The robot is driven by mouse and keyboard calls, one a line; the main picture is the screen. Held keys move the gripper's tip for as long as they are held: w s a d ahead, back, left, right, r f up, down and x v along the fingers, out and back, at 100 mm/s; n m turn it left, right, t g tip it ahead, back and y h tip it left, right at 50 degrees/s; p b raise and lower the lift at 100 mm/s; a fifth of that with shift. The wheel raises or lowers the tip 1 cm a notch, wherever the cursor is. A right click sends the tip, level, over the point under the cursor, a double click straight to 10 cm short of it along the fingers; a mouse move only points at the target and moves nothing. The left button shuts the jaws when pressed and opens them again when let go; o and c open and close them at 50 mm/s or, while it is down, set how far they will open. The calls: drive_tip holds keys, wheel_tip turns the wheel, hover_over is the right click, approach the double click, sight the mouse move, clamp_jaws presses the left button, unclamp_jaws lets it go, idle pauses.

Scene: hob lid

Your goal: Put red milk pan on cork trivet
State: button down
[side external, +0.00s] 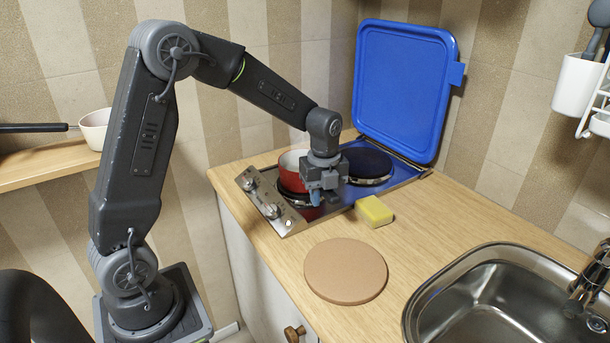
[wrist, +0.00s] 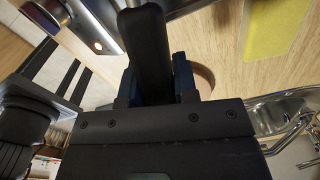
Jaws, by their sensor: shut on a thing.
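The red milk pan (side external: 290,172), with a pale inside, is at the front burner of the hob in the side external view. My gripper (side external: 316,195) is at the pan's near right side, shut on its handle. The dark handle (wrist: 147,50) shows between my fingers in the wrist view. The pan's body is partly hidden by my gripper, so I cannot tell whether it touches the burner. The round cork trivet (side external: 345,271) lies bare on the worktop, nearer the camera; part of it shows in the wrist view (wrist: 204,82).
The blue hob lid (side external: 403,90) stands open behind the hob. A yellow sponge (side external: 374,211) lies between hob and trivet. The sink (side external: 490,305) is at the right. Hob knobs (side external: 258,190) line the hob's left edge. A pale pan (side external: 95,128) sits on a shelf at left.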

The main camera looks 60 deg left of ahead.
drive_tip(key=shift+r, duration=0.2)
drive_tip(key=shift+r, duration=1.3)
drive_tip(key=shift+r, duration=0.95)
drive_tip(key=shift+w+d+r, duration=0.1)
drive_tip(key=shift+d+r, duration=0.1)
drive_tip(key=shift+r, duration=0.15)
drive_tip(key=w+d+n, duration=0.4)
drive_tip(key=d+n, duration=0.4)
drive_tip(key=d, duration=0.3)
drive_tip(key=w+d+n, duration=0.5)
drive_tip(key=d+n, duration=0.2)
drive_tip(key=d, duration=0.4)
drive_tip(key=shift+s+a+f, duration=0.1)
drive_tip(key=shift+f, duration=1.55)
drive_tip(key=shift+a+f, duration=0.1)
drive_tip(key=shift+f, duration=1.75)
